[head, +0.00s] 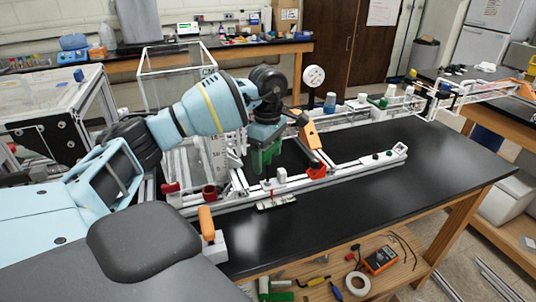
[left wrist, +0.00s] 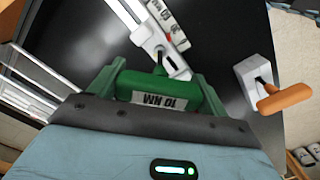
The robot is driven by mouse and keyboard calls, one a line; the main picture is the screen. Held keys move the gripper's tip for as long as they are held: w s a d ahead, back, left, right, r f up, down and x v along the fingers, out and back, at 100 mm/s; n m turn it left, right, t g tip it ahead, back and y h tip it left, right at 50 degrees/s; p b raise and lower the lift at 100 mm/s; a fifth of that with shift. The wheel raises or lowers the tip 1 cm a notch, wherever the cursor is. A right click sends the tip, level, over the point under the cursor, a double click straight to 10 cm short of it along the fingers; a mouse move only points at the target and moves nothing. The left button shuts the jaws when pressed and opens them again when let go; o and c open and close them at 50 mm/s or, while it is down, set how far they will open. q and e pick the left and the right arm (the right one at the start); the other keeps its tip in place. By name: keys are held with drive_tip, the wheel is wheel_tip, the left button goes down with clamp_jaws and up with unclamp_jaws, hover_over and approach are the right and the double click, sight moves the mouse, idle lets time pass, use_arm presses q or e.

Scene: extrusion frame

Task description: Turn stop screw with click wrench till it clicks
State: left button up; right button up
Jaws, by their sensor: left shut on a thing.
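My left gripper (head: 264,163) is above the frame on the black bench, fingers pointing down. In the left wrist view, its green fingers (left wrist: 158,92) are shut on the green click wrench (left wrist: 166,86), which has a white "10 NM" label. The wrench's dark tip points at a silver block on a light rail (left wrist: 150,30). I cannot tell whether the tip touches it, and I cannot make out the stop screw. The right gripper is not in view.
An orange-handled tool (head: 206,223) stands in a white holder (head: 216,246) at the bench's front edge. An orange block (head: 310,134) and a red part (head: 316,171) are right of my gripper. The bench (head: 400,195) is clear at the front right.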

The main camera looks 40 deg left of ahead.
use_arm(q)
drive_tip(key=shift+f+m, duration=0.15)
drive_tip(key=shift+m, duration=0.35)
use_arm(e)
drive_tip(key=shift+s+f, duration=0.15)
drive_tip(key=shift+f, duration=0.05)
use_arm(q)
drive_tip(key=shift+m, duration=0.8)
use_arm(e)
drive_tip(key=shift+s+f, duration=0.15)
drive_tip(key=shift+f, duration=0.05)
use_arm(q)
drive_tip(key=shift+m+b, duration=0.3)
drive_tip(key=shift+m, duration=0.4)
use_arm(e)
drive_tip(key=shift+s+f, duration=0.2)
use_arm(q)
drive_tip(key=shift+f+m, duration=0.1)
drive_tip(key=shift+m, duration=0.7)
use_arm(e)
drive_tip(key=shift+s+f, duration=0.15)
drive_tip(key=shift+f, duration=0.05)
